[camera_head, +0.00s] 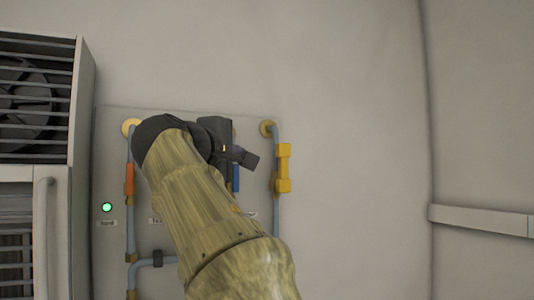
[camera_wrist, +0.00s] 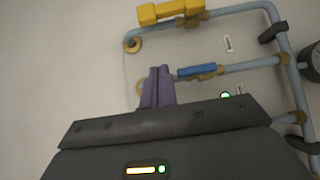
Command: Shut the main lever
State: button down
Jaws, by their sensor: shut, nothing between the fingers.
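Three coloured levers sit on the wall panel's pipes; the small labels are too blurred to tell which is the main lever. The orange lever (camera_head: 129,180) lies along the left pipe. The blue lever (camera_head: 236,177) is partly hidden behind my arm; the wrist view shows it (camera_wrist: 197,71) lying along its pipe. The yellow lever (camera_head: 284,168) is at the right pipe and also at the top of the wrist view (camera_wrist: 170,11). My gripper (camera_head: 240,155) is in front of the panel near the blue lever. Its fingers (camera_wrist: 158,75) are shut and empty, just left of the blue lever in the wrist view.
The panel (camera_head: 112,255) carries grey pipes and a green light (camera_head: 107,207). A grey cabinet with a fan grille (camera_head: 35,90) stands close at the left. A rail (camera_head: 480,220) runs along the right wall. The wall right of the panel is clear.

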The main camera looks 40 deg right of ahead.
aim_at(283, 168)
jog(key=p+x, duration=0.1)
jog(key=x, duration=0.2)
jog(key=s+d+p+x, duration=0.1)
jog(key=p+x, duration=0.1)
jog(key=x, duration=0.2)
jog(key=s+p+x, duration=0.1)
jog(key=x, duration=0.3)
jog(key=shift+s+d, duration=0.1)
jog(key=shift+d, duration=0.1)
jog(key=shift+s, duration=0.1)
